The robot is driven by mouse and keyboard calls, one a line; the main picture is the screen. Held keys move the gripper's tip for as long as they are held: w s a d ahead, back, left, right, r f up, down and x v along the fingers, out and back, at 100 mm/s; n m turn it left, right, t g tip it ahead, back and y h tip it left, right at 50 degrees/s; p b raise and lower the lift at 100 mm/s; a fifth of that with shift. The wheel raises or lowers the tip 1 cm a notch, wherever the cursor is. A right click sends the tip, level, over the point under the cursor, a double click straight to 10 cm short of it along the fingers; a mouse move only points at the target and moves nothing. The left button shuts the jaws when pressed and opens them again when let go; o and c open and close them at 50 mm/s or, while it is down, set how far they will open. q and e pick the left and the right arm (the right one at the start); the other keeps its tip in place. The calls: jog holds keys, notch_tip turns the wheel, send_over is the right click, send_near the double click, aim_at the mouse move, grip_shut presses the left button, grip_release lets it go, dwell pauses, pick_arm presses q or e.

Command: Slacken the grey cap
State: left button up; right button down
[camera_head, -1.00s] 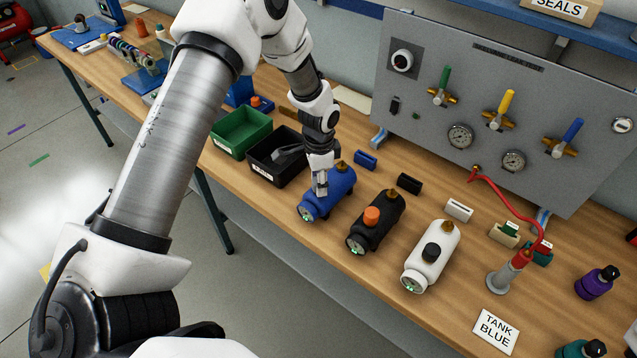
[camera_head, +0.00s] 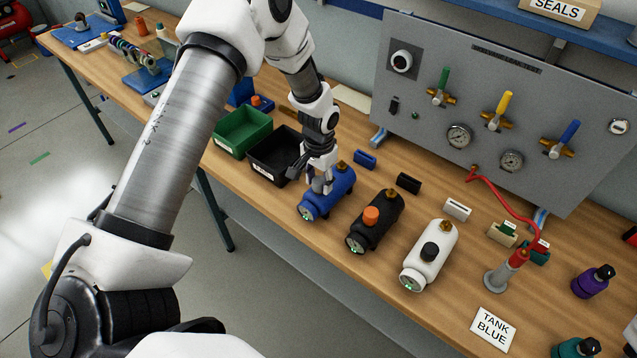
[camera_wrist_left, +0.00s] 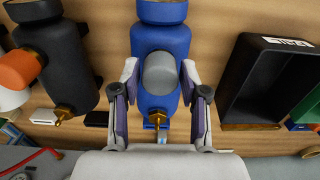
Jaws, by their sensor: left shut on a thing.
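The blue tank (camera_head: 343,183) lies on its side on the bench, with a brass fitting at its far end. Its grey cap (camera_wrist_left: 160,74) stands up from the tank body in the left wrist view. My left gripper (camera_head: 321,184) is over the blue tank, pointing down. Its fingers (camera_wrist_left: 160,78) sit on both sides of the grey cap and are shut on it. In the head view the fingers mostly hide the cap. My right gripper is not in view.
A black tank with an orange cap (camera_head: 371,215) and a white tank with a black cap (camera_head: 430,250) lie to the right. A black bin (camera_head: 268,172) and a green bin (camera_head: 241,132) stand to the left. The gauge panel (camera_head: 480,75) is behind.

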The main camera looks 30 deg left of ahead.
pick_arm(q)
jog(key=n, duration=0.4)
jog(key=shift+s, duration=0.1)
jog(key=n, duration=0.4)
jog(key=o, duration=1)
jog(key=m, duration=0.4)
jog(key=m, duration=0.4)
jog(key=shift+b, duration=0.35)
